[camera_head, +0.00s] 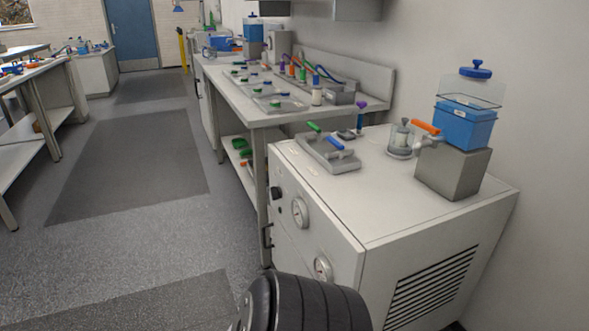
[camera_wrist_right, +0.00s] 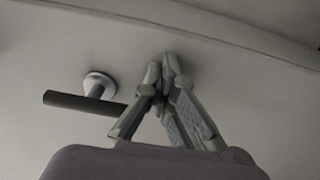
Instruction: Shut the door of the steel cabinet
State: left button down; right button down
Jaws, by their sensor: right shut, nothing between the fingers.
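In the right wrist view, my right gripper (camera_wrist_right: 168,62) is shut and empty. Its fingertips point at a pale, smooth panel (camera_wrist_right: 220,60) and look close to it; I cannot tell whether they touch. A dark bar handle (camera_wrist_right: 75,102) on a round silver mount stands out from this panel, left of the fingers. The handle's right end passes behind a finger. In the head view, a pale cabinet (camera_head: 400,205) with round gauges stands at the right, with a dark handle (camera_head: 267,235) on its front. The head view does not show whether a door stands open. My left gripper is out of view.
My black arm link (camera_head: 310,303) covers the bottom of the head view, in front of the cabinet. A blue container on a metal block (camera_head: 452,172) and a grey tray (camera_head: 330,152) stand on top. A bench (camera_head: 270,118) adjoins behind. The floor mat (camera_head: 140,165) at left is clear.

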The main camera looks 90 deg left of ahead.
jog(key=shift+w+a+r, duration=0.15)
jog(key=shift+a+r, duration=0.05)
jog(key=shift+r, duration=0.1)
jog(key=shift+r, duration=0.1)
jog(key=v, duration=1.2)
jog(key=shift+f, duration=0.35)
jog(key=shift+d, duration=0.15)
